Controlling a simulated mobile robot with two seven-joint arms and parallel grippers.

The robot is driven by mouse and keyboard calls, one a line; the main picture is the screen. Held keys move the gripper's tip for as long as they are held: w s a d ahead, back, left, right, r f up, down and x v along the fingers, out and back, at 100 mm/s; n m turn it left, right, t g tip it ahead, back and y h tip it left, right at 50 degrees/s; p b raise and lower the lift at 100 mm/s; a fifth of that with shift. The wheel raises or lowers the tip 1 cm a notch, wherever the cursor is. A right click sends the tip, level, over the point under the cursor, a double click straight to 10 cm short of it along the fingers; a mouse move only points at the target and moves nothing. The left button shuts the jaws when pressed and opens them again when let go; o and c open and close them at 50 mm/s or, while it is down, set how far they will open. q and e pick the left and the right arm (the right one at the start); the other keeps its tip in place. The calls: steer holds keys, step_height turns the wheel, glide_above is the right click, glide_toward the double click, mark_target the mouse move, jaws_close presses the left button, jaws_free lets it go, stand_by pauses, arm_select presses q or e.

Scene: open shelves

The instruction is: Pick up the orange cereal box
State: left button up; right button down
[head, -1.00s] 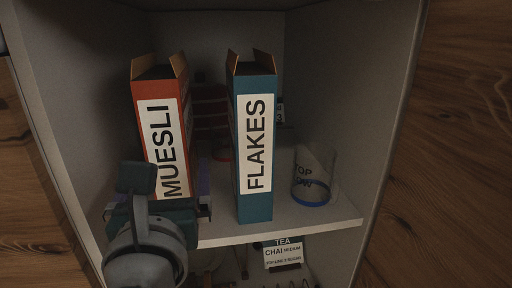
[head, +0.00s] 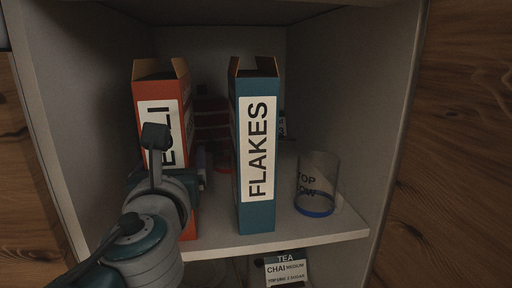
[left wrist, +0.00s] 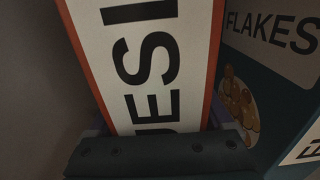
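The orange cereal box (head: 163,92), with a white MUESLI label, stands upright on the shelf at left, its top flaps open. My left gripper (head: 168,176) is in front of it and hides much of its lower label. In the left wrist view the orange box (left wrist: 215,50) fills the middle, with the dark gripper body (left wrist: 160,158) close in front of its face. Purple fingers show at both sides of the box, so the gripper is open around it; contact with the sides is unclear. My right gripper is not in view.
A blue FLAKES box (head: 257,215) stands upright just right of the orange box, with a narrow gap between. A clear glass (head: 318,175) with a blue base stands farther right. Shelf walls close both sides. A CHAI tea package (head: 286,270) is on the level below.

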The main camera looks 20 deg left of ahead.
mark_target(173, 136)
arm_select(q)
jaws_close()
stand_by(0.5)
steer(key=shift+r, duration=0.15)
steer(key=r+p+v, duration=0.3)
steer(key=p+v, duration=0.3)
steer(key=v, duration=1.2)
steer(key=shift+p, duration=0.4)
